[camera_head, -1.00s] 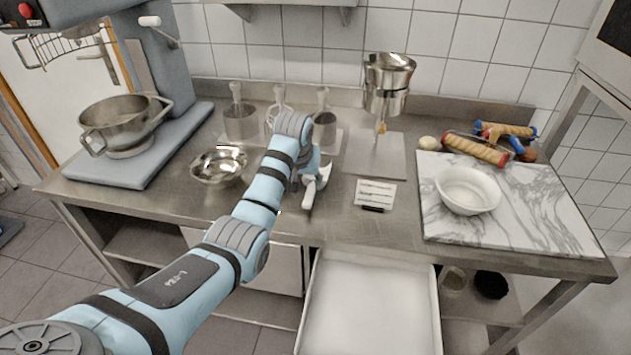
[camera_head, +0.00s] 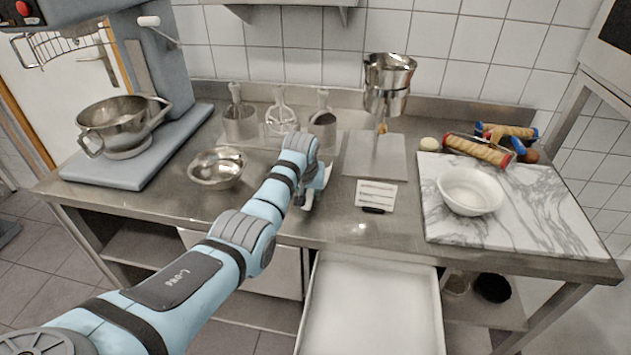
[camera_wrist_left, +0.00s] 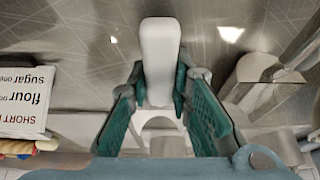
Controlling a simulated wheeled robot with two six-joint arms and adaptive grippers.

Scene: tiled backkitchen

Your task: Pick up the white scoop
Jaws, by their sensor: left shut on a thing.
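The white scoop (camera_wrist_left: 160,52) lies between the two green-padded fingers of my left gripper (camera_wrist_left: 160,95) in the wrist view. A long, rounded white part of it points away from the gripper. My left gripper is shut on it. In the head view, my left gripper (camera_head: 312,190) is low over the front middle of the steel counter. My wrist and fingers hide most of the scoop there. I cannot tell whether the scoop touches the counter. My right gripper is not in view.
A metal bowl (camera_head: 217,168) stands left of my gripper. A printed card (camera_head: 376,194) and a scale-like stand (camera_head: 375,157) are to the right. A white bowl (camera_head: 470,191) rests on a marble board (camera_head: 520,215). An open white drawer (camera_head: 372,305) is below the counter edge.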

